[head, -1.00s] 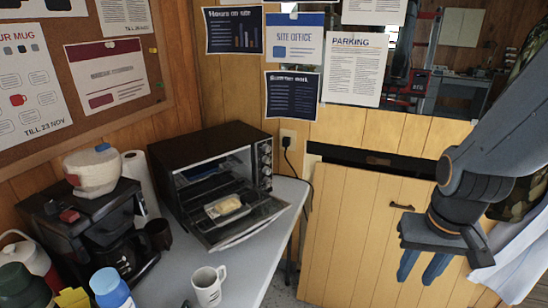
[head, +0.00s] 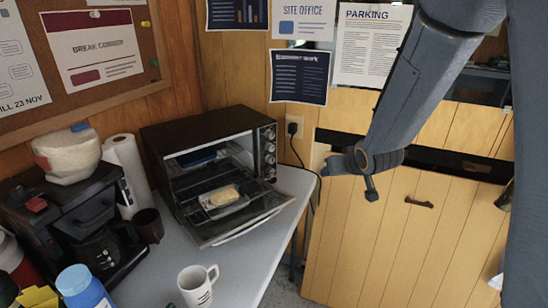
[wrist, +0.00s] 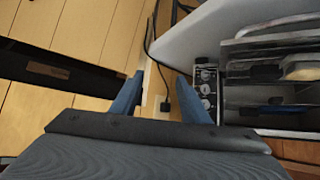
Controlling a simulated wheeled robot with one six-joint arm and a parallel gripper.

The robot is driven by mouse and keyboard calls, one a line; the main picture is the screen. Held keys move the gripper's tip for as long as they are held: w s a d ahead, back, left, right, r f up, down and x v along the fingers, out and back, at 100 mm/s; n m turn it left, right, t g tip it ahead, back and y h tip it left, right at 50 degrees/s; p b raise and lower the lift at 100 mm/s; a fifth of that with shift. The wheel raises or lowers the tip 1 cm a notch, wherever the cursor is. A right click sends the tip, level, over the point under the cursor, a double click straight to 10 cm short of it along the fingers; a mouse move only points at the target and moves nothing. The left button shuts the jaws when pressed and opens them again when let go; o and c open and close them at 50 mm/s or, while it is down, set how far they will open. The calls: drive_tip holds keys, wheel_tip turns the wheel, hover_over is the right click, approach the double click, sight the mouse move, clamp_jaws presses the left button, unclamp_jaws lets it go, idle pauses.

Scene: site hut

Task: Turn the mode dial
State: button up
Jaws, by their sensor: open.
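The toaster oven (head: 205,125) stands on the counter with its door folded down. Several round dials (head: 269,147) run down the panel at the right of its front. I cannot tell which one is the mode dial. In the wrist view the dial panel (wrist: 206,78) shows just right of the right finger, partly behind it. My gripper (head: 370,186) is to the right of the oven, apart from the dials, in front of the wooden panelling; one finger shows clearly there. In the wrist view my gripper (wrist: 161,98) is open and empty.
A tray (head: 224,208) with a pale block on it sits at the oven's mouth above the open door (head: 240,222). A white mug (head: 196,288) stands on the counter (head: 255,240). A coffee maker (head: 75,225) is at left. A plug and cord (head: 292,127) hang beside the oven.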

drive_tip(key=w+a+f+n+t+y+b, duration=0.2)
drive_tip(key=w+a+t+y, duration=0.1)
drive_tip(key=w+a, duration=0.4)
drive_tip(key=n+t+y+b, duration=0.1)
drive_tip(key=n+y+b, duration=0.15)
drive_tip(key=y, duration=0.45)
approach(273, 148)
drive_tip(key=x, duration=0.2)
drive_tip(key=shift+m, duration=0.35)
drive_tip(key=shift+p+x, duration=0.4)
drive_tip(key=shift+x, duration=3.05)
drive_tip(key=shift+s+a, duration=0.1)
clamp_jaws()
